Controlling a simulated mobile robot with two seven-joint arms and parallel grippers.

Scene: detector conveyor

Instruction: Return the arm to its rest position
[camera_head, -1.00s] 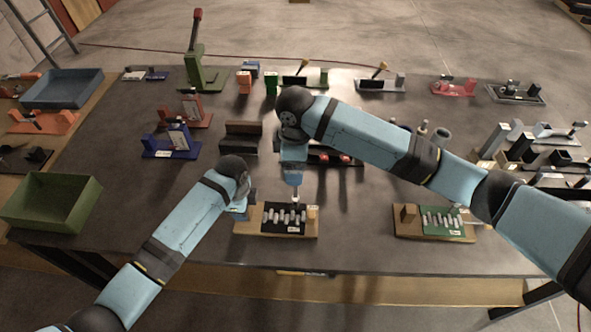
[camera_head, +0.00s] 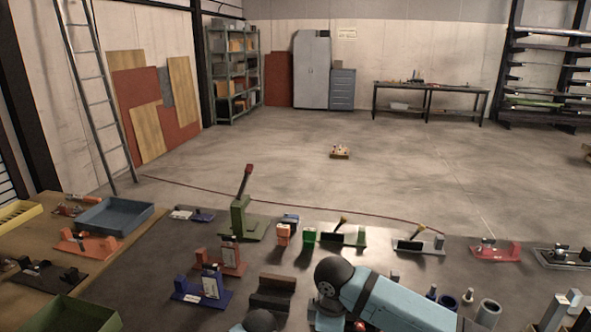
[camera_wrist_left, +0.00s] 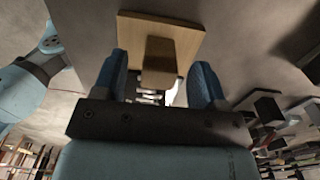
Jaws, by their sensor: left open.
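In the left wrist view my left gripper (camera_wrist_left: 160,82) is open, with its two blue fingers spread apart. A wooden board (camera_wrist_left: 192,28) with a brown block (camera_wrist_left: 158,60) on it lies beyond the fingers. The block shows in the gap between them; I cannot tell how near it is. Small pale parts show below the block, partly hidden by the gripper. In the head view only parts of my arms show at the bottom edge, and neither gripper is in that frame. A piece of my other arm shows at the left of the wrist view, without its gripper.
The table holds a green lever press (camera_head: 241,219), a blue fixture (camera_head: 203,291), a red fixture (camera_head: 232,262), a dark block (camera_head: 273,299) and grey cylinders (camera_head: 488,313). A blue-grey tray (camera_head: 115,230) and a green tray (camera_head: 68,318) stand left. Open floor lies beyond the table.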

